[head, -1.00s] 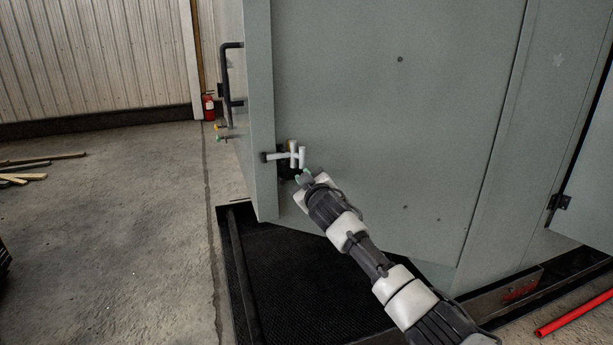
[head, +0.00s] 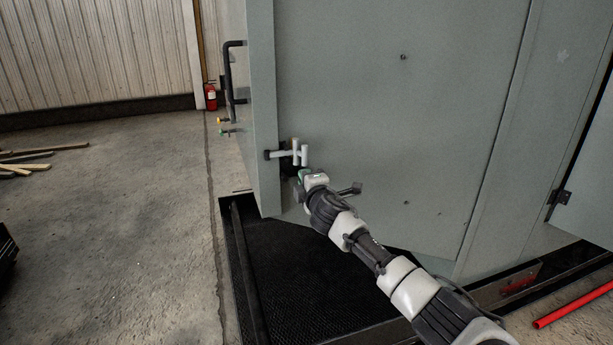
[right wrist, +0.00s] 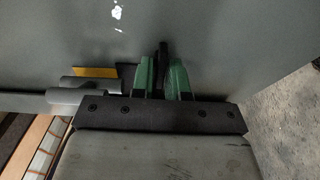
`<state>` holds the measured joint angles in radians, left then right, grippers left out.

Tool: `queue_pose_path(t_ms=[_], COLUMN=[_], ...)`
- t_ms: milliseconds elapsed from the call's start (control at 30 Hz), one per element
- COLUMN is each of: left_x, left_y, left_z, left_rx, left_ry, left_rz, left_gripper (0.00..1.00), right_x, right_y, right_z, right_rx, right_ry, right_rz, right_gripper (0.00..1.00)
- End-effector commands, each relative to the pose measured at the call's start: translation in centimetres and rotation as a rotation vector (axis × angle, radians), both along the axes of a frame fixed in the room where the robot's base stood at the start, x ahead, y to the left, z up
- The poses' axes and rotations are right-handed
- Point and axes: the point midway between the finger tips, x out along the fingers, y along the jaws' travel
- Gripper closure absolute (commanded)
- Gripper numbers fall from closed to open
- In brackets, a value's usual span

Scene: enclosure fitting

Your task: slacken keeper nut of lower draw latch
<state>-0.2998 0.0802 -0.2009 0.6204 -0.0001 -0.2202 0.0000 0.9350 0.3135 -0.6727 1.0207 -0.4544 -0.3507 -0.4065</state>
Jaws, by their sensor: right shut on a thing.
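The draw latch (head: 283,154) is on the near face of the grey-green enclosure, close to its left vertical edge. It has pale grey bars and a dark base. My right gripper (head: 300,178) is just below the latch bars. In the right wrist view its green fingertips (right wrist: 163,80) are shut on a narrow dark part (right wrist: 164,54) against the panel. I cannot tell whether this part is the keeper nut. A grey latch bar (right wrist: 80,94) and a yellow strip (right wrist: 95,72) lie left of the fingers. My left gripper is not in view.
A dark bar handle (head: 231,75) is on the enclosure's left side. Black matting (head: 300,285) lies in a recess below. An open panel (head: 590,195) stands at the right. A red pipe (head: 575,308) lies on the floor. The concrete floor at left is mostly clear.

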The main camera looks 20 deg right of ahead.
Motion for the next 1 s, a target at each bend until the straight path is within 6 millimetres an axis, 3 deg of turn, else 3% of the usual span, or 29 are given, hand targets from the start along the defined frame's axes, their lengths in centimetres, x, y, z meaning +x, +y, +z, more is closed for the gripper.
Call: queue_pose_path(t_ms=[600,1000], left_x=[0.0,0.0], left_y=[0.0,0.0], left_z=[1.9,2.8], left_rx=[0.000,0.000], left_ry=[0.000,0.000], left_rz=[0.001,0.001], left_gripper=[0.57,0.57], right_x=[0.0,0.0], right_y=[-0.2,-0.4], right_z=[-0.7,-1.0], right_rx=[-0.587,-0.882], right_ry=[-0.016,-0.026], right_rz=[0.000,0.002], right_gripper=[1.00,1.00])
